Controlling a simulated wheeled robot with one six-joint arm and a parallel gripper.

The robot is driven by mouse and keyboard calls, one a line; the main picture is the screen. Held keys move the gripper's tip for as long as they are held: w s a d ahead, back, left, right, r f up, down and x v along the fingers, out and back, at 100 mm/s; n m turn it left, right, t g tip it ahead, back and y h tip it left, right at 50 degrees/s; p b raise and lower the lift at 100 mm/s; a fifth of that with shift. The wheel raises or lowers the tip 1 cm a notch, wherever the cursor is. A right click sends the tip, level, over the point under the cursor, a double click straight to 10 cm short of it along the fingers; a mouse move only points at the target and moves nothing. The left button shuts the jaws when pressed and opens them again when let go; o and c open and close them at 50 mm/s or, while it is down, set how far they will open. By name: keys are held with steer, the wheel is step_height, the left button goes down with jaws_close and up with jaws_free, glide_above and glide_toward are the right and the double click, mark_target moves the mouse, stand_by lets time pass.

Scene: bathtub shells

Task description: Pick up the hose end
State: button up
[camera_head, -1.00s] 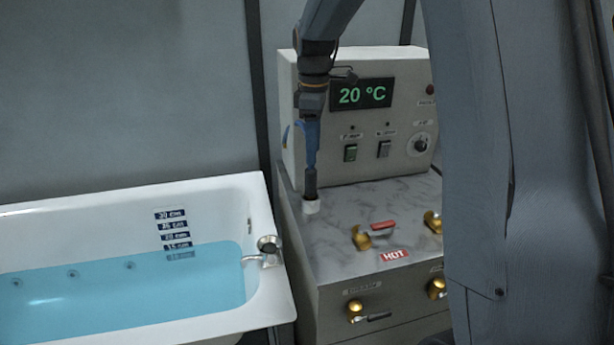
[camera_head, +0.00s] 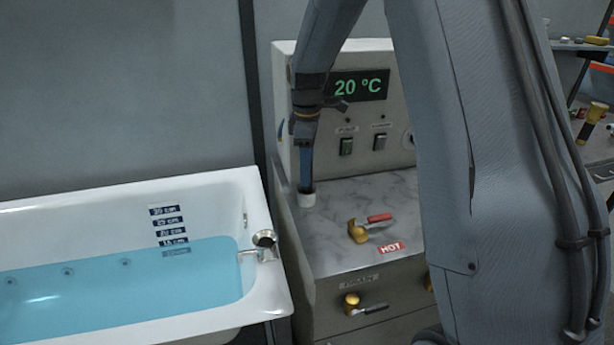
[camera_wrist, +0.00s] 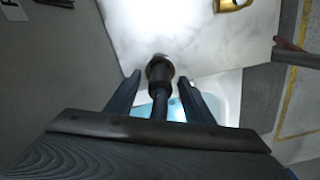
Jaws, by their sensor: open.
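The dark hose end (camera_wrist: 160,102) stands up between my two fingers in the wrist view, with a round, brownish fitting at its far end. A short dark piece of it (camera_head: 306,187) shows in the head view, just above a white collar (camera_head: 307,199) on the marble-topped cabinet. My gripper (camera_wrist: 159,79) is open, one finger on each side of the hose, with gaps visible. In the head view my gripper (camera_head: 306,164) points down over the collar. The hose's upper part is hidden by my gripper there.
The control box (camera_head: 402,154) reading 20 °C stands close behind my gripper. A brass valve with a red handle (camera_head: 379,218) is on the marble top (camera_head: 330,232). The bathtub (camera_head: 205,186) with blue water is at left, its tap (camera_head: 264,239) near the cabinet.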

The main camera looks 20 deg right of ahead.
steer(key=shift+f, duration=0.9)
jaws_close()
